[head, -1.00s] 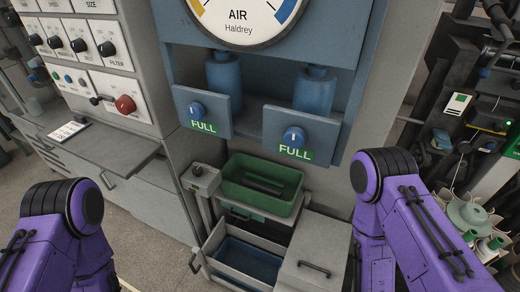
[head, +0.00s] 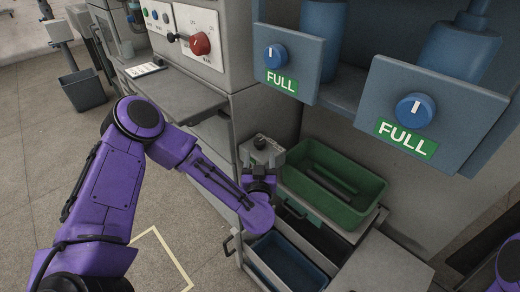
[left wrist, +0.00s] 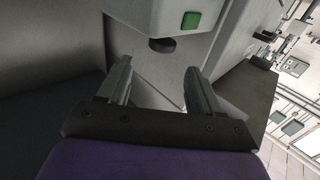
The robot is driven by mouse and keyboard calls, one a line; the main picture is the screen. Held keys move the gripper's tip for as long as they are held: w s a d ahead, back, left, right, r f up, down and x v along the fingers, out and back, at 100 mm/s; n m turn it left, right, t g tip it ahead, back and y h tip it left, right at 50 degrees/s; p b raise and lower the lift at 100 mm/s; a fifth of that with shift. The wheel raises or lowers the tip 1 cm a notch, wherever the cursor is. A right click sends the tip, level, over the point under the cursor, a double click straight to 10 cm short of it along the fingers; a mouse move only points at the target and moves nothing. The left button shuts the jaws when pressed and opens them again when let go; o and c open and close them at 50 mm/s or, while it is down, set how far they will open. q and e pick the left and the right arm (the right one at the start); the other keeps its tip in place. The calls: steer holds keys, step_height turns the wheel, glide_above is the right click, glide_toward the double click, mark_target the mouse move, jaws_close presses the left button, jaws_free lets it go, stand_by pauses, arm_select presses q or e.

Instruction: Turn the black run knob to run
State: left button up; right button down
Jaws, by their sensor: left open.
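A small grey control box (head: 262,150) stands on the cart left of the green tray, with a dark knob on top, partly hidden by my wrist. In the left wrist view a dark round knob (left wrist: 162,45) sits near a green square (left wrist: 190,20) on a grey face. My left gripper (left wrist: 158,72) is open, its two fingers apart and empty, with the dark knob ahead of the gap between them. In the head view my left arm reaches to the box and hides the fingertips. My right gripper is out of view.
A green tray (head: 350,215) and a blue-lined drawer (head: 285,262) lie beside my left wrist. A panel with a red knob (head: 200,43) is at upper left. Two blue knobs marked FULL, left (head: 275,57) and right (head: 415,110), are above.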

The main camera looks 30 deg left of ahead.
mark_target(260, 145)
arm_select(q)
steer(key=x, duration=0.9)
steer(key=shift+a, duration=0.15)
steer(key=c, duration=0.9)
